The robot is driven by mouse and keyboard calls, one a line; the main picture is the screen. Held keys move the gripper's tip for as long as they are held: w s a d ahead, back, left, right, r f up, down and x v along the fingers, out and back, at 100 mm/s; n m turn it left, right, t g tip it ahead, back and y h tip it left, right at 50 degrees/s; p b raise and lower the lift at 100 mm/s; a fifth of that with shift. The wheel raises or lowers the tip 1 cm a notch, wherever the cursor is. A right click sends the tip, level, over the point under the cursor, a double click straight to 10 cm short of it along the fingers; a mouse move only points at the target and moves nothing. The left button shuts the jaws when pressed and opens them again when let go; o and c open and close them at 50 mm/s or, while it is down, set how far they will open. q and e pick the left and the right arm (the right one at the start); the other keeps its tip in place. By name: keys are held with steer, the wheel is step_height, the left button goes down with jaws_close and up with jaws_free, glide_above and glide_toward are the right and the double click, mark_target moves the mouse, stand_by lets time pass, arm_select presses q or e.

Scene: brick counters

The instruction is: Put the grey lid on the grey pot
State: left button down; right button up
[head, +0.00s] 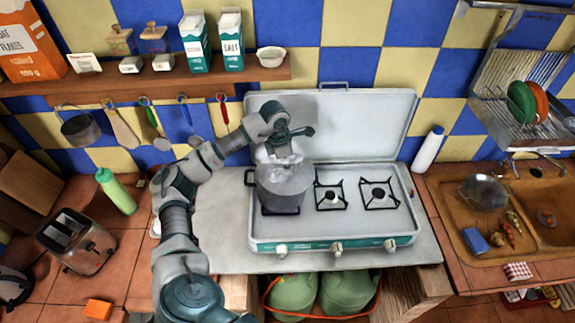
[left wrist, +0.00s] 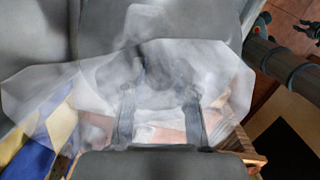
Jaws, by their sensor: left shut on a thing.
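The grey pot (head: 284,196) stands on the left burner of the white stove. My left gripper (head: 284,160) is directly above the pot's mouth, shut on a pale grey shape that looks like the grey lid (head: 285,178). The lid is at the pot's rim; I cannot tell whether it rests there or is held just above. In the left wrist view the gripper fingers (left wrist: 160,110) look see-through and blurred, with grey surfaces around them. The pot's inside is hidden. A small dark claw-like shape at that view's right edge may be my right gripper (left wrist: 309,29).
The white stove (head: 240,225) has two empty burners right of the pot. Its raised lid (head: 350,125) stands behind. A white bottle (head: 427,148) is right of the stove, by the sink. A green bottle (head: 116,191) and toaster (head: 76,242) stand left.

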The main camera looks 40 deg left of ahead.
mark_target(279, 166)
arm_select(q)
steer(key=shift+a+f, duration=0.15)
steer(key=shift+a, duration=0.4)
steer(key=shift+a+f, duration=0.25)
steer(key=shift+a, duration=0.4)
steer(key=shift+d+r, duration=0.1)
steer(key=shift+d, duration=0.45)
steer(key=shift+a, duration=0.1)
steer(key=shift+a+f+b, duration=0.25)
steer(key=shift+a+b, duration=0.05)
steer(key=shift+a, duration=0.15)
steer(key=shift+a+f, duration=0.1)
steer(key=shift+a, duration=0.2)
steer(key=shift+a+f, duration=0.1)
steer(key=shift+a, duration=0.1)
steer(key=shift+s+d, duration=0.1)
steer(key=shift+d, duration=0.4)
steer(key=shift+a, duration=0.4)
arm_select(e)
steer(key=shift+a+f, duration=0.3)
steer(key=shift+a, duration=0.5)
